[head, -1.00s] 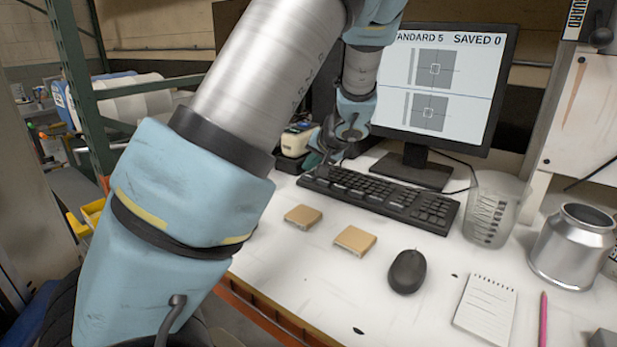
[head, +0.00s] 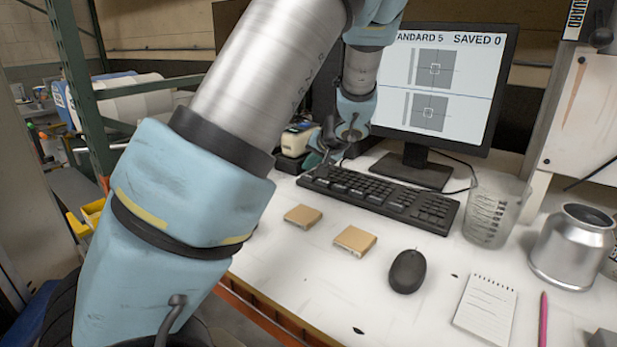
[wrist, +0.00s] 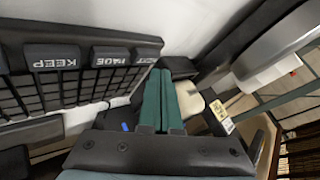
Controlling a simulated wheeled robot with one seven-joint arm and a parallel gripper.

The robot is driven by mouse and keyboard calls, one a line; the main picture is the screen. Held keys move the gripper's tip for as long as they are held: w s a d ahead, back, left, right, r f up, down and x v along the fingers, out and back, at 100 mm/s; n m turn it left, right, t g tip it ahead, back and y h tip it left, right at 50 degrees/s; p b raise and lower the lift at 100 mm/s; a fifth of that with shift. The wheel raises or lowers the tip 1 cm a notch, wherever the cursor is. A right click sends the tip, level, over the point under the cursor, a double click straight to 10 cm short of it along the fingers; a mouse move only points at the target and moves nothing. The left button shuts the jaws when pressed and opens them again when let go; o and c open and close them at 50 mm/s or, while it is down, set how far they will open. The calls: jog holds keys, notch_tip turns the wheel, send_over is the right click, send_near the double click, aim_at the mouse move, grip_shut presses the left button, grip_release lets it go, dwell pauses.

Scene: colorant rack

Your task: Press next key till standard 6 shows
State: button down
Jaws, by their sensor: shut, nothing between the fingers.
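The monitor (head: 440,85) reads "STANDARD 5" and "SAVED 0", with the start of the first word hidden behind my arm. The black keyboard (head: 400,200) lies on the white bench. In the head view my gripper (head: 318,163) is at the keyboard's left end. I cannot tell whether it touches the key.
A small device (head: 296,138) stands left of the keyboard. Two tan blocks (head: 303,216) (head: 354,240), a mouse (head: 407,271) and a notepad (head: 486,307) lie in front. A clear beaker (head: 492,210) and a metal can (head: 575,245) stand at right.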

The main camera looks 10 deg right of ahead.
aim_at(310, 178)
jog(key=shift+f, duration=0.15)
jog(key=shift+f+b, duration=0.3)
jog(key=shift+b, duration=0.5)
jog(key=shift+f+b, duration=0.3)
jog(key=shift+b, duration=0.25)
dwell(0.3)
dwell(0.4)
jog(key=shift+r+p, duration=0.3)
jog(key=shift+r, duration=0.45)
jog(key=shift+r+p, duration=1.45)
jog(key=shift+r, duration=1.1)
